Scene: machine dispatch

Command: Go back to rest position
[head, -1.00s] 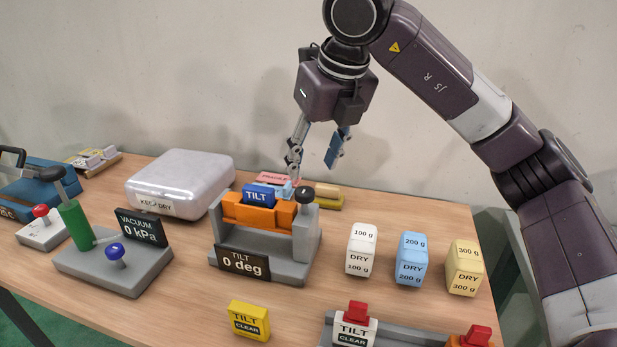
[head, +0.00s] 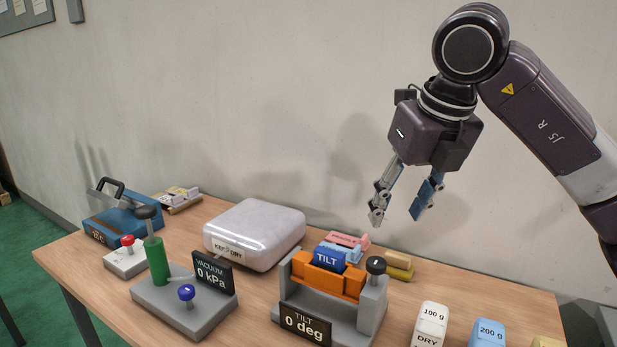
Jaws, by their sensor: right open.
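My right gripper (head: 402,206) is open and empty. It hangs in the air above the back right part of the table, its fingers pointing down and apart. Below it and a little to the left stands the grey tilt stand (head: 325,325) with an orange cradle (head: 327,280). A blue block marked TILT (head: 328,258) sits in the cradle, and the stand's sign reads 0 deg. The gripper touches nothing that I can see. My left gripper is not in view.
The wooden table (head: 110,262) holds a silver case (head: 255,232), a vacuum stand (head: 190,310) reading 0 kPa, and a blue box (head: 125,222). A white 100 g block (head: 430,322) and a blue 200 g block (head: 487,333) stand at the right. The space above the table is clear.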

